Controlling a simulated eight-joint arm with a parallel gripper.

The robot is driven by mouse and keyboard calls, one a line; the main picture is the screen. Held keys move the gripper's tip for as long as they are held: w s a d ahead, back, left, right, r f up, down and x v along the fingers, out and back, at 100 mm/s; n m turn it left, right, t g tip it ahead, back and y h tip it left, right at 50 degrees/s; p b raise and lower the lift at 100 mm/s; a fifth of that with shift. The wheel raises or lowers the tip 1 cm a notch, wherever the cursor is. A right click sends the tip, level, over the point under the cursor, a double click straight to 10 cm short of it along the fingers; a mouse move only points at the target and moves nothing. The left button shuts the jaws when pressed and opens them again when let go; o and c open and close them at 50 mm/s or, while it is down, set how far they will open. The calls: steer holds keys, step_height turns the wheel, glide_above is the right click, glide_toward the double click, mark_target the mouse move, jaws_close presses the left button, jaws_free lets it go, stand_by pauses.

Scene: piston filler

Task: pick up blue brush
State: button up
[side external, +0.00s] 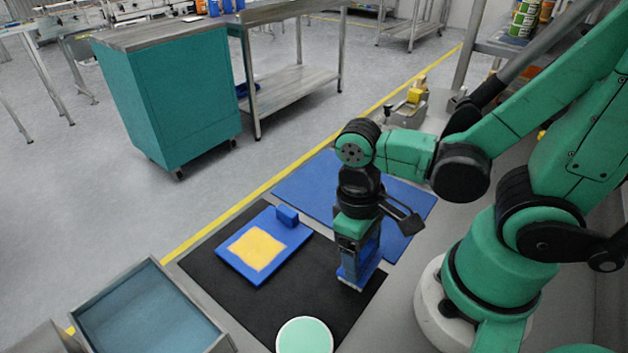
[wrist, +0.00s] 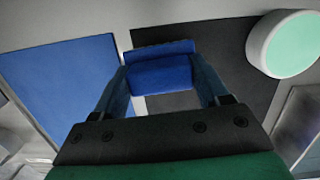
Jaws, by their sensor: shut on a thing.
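My gripper (side external: 354,272) points down over the right part of the black mat (side external: 310,285). In the wrist view my gripper (wrist: 165,85) has its two fingers on either side of a blue block-like thing, the blue brush (wrist: 162,70), and is shut on it. No bristles can be made out.
A blue board (side external: 238,265) with a yellow square (side external: 257,248) and a small blue block (side external: 287,215) lies left of my gripper. A round pale-green-topped thing (side external: 304,336) stands in front. A blue mat (side external: 300,185) lies behind; a grey tray (side external: 145,315) stands front left.

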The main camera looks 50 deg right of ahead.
step_height(320, 180, up, 19)
steer(key=shift+f, duration=0.2)
stand_by(0.4)
steer(key=o, duration=0.5)
steer(key=c, duration=0.3)
steer(key=shift+s+a+f, duration=0.1)
steer(key=shift+a+f, duration=2.1)
steer(key=shift+f, duration=0.45)
steer(key=shift+s+a+f, duration=0.15)
steer(key=shift+a+f, duration=2.05)
steer(key=shift+f, duration=0.45)
steer(key=shift+s+a+f, duration=0.1)
steer(key=shift+a+f, duration=2.1)
steer(key=shift+f, duration=0.45)
